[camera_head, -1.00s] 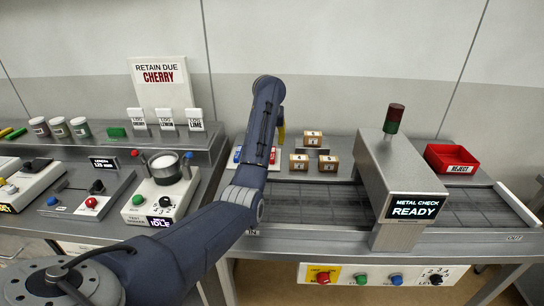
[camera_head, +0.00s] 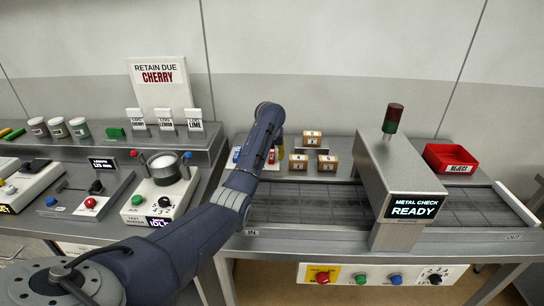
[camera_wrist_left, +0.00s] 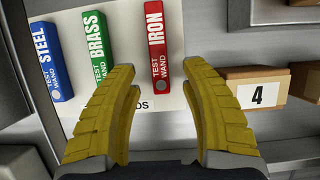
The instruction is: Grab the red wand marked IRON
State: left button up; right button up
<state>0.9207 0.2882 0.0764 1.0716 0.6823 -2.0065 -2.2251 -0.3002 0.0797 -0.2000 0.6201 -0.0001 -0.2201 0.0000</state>
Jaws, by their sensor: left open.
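The red wand marked IRON (camera_wrist_left: 156,45) lies on a white board in the left wrist view, at the right end of a row of wands. My left gripper (camera_wrist_left: 165,95) is open, with its yellow fingers pointing at the row. The red wand is ahead of the gap between the fingertips, and no finger appears to hold it. My right gripper is in neither view.
The green BRASS wand (camera_wrist_left: 98,45) and blue STEEL wand (camera_wrist_left: 52,60) lie left of the red one. A box marked 4 (camera_wrist_left: 258,88) is close to the right finger. The metal check housing (camera_head: 400,180) stands farther right on the conveyor.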

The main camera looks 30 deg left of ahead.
pick_arm(q)
jog(key=shift+x, duration=1.1)
jog(key=shift+c, duration=0.4)
grip_shut()
